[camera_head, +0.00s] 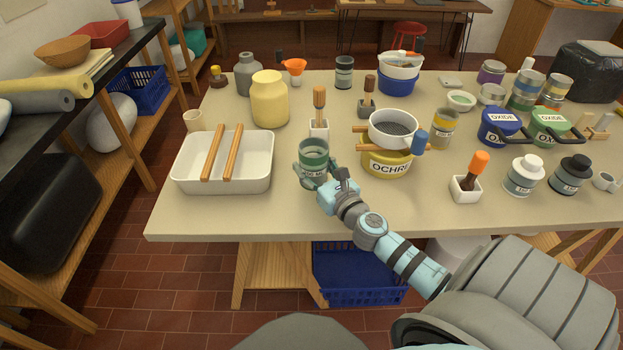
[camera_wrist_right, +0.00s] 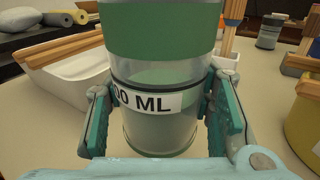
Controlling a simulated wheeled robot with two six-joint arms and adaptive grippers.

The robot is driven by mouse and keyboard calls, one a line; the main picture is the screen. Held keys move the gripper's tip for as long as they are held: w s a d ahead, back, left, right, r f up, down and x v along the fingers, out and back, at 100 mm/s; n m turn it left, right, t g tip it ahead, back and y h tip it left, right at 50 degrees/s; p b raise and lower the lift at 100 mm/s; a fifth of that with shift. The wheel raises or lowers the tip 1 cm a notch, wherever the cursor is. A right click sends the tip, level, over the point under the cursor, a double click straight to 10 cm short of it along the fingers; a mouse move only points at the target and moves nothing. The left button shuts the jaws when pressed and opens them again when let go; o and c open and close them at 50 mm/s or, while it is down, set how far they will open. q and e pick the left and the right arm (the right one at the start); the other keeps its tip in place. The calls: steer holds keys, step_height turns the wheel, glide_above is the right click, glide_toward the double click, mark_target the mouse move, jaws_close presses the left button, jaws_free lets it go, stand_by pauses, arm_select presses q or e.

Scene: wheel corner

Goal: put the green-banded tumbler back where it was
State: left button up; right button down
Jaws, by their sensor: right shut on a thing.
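The green-banded tumbler (camera_head: 313,154) is a clear vessel with a green band and a label, upright near the front middle of the table. My right gripper (camera_head: 316,174) is shut around its lower part. In the right wrist view the tumbler (camera_wrist_right: 160,60) fills the middle, with a label ending in "00 ML" and a finger of the gripper (camera_wrist_right: 160,112) on each side. I cannot tell whether its base touches the table. A similar tumbler with a dark band (camera_head: 344,72) stands at the back. My left gripper is not in view.
A white tray (camera_head: 190,184) with two wooden bars across it lies left of the tumbler. The yellow ochre tub (camera_head: 387,166) with a sieve (camera_head: 394,124) on wooden bars stands right. A brush (camera_head: 319,100) stands in a white holder (camera_head: 319,133) close behind.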

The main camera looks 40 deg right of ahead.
mark_target(310, 178)
steer(key=f+b, duration=0.1)
steer(key=f, duration=0.1)
steer(key=w+f+b, duration=0.1)
steer(key=f+b, duration=0.2)
steer(key=shift+w+f, duration=0.3)
steer(key=shift+w, duration=0.1)
steer(key=shift+s+r, duration=0.15)
steer(key=shift+s+r+p, duration=0.15)
steer(key=shift+r+p, duration=0.1)
steer(key=shift+p, duration=0.05)
steer(key=shift+s, duration=0.1)
steer(key=shift+f, duration=0.1)
steer(key=c, duration=1.2)
jaws_free()
steer(key=shift+f, duration=0.15)
steer(key=o, duration=0.4)
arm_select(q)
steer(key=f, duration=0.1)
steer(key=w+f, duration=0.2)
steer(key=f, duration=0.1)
arm_select(e)
steer(key=shift+o, duration=0.2)
